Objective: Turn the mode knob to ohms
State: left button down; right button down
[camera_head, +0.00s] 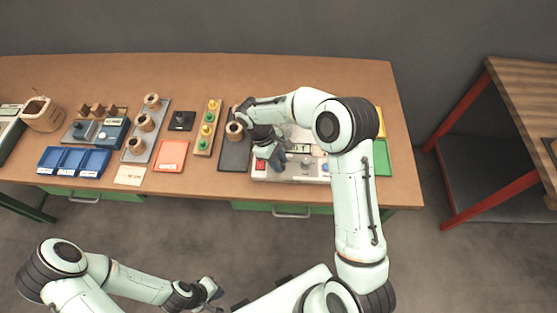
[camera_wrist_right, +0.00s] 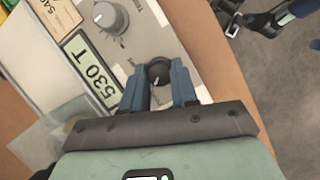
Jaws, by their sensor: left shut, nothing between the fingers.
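The light grey instrument panel (camera_head: 316,177) lies on the table under my right arm; it also shows in the right wrist view (camera_wrist_right: 150,37). A black knob (camera_wrist_right: 158,73) with a pale pointer line sits near the panel's edge. A larger grey knob (camera_wrist_right: 108,16) sits further along it. I cannot read which is the mode knob. My right gripper (camera_head: 278,160) is over the panel's left part. Its blue fingers (camera_wrist_right: 159,84) stand one on each side of the black knob, close to it; contact is unclear. My left gripper (camera_head: 212,288) is shut and empty, away from the table.
A green plate (camera_head: 382,158) is right. Bare table lies along the front edge.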

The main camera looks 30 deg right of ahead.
pick_arm(q)
jog(key=shift+w+r, duration=0.1)
pick_arm(e)
jog(key=shift+m, duration=0.3)
jog(key=m+y, duration=0.1)
jog(key=m, duration=0.1)
jog(key=shift+w+d+m+g+p, duration=0.1)
jog(key=shift+m+g+p, duration=0.2)
jog(key=shift+p, duration=0.05)
jog(key=m+y, duration=0.1)
jog(key=m, duration=0.1)
jog(key=shift+d+m, duration=0.1)
jog(key=shift+m, duration=0.2)
jog(key=m+y, duration=0.1)
jog(key=m, duration=0.1)
jog(key=shift+m+p, duration=0.3)
pick_arm(q)
jog(key=shift+w+r, duration=0.75)
pick_arm(e)
jog(key=shift+d+m+y, duration=0.15)
jog(key=shift+m+y, duration=0.55)
jog(key=shift+m, duration=1.1)
jog(key=c, duration=0.9)
grip_release()
